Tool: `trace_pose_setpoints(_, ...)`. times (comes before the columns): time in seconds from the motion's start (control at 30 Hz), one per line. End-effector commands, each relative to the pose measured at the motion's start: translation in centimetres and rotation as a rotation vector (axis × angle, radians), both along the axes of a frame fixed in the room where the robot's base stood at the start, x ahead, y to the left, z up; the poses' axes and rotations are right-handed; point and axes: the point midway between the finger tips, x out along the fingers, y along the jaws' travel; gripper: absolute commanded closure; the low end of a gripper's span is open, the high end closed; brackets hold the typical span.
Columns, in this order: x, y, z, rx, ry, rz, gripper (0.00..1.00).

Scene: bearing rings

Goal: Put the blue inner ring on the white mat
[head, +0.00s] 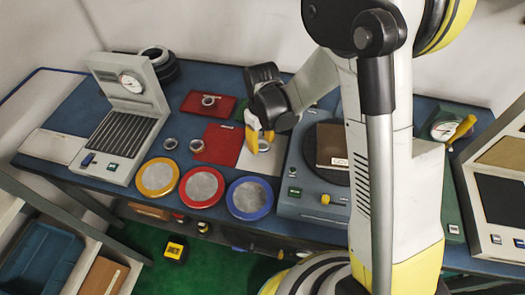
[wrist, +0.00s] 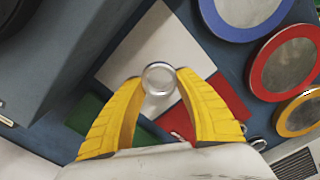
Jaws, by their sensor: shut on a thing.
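My gripper (head: 261,142) is over the white mat (head: 246,161) on the blue bench, fingers pointing down. In the wrist view its yellow fingertips (wrist: 159,79) are shut on a small ring (wrist: 159,66), one on each side. The ring looks silvery grey; I cannot make out any blue on it. The white mat (wrist: 140,45) lies behind the ring in the wrist view. I cannot tell whether the ring touches the mat or is held just above it. In the head view the fingers mostly hide the ring.
Yellow-rimmed (head: 159,178), red-rimmed (head: 201,187) and blue-rimmed (head: 250,198) discs line the front. A grey device (head: 312,208) stands close right of the white mat; a gauge stand (head: 112,135) is left.

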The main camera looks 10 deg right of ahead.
Motion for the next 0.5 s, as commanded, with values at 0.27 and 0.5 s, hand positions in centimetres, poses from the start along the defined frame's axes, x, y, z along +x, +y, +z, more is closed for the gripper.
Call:
trace_pose_setpoints(0.27, 0.0, 0.0, -3.7, 0.000, 0.000, -0.001, 0.97)
trace_pose_setpoints(0.5, 0.0, 0.0, -3.6, 0.000, 0.000, -0.001, 0.97)
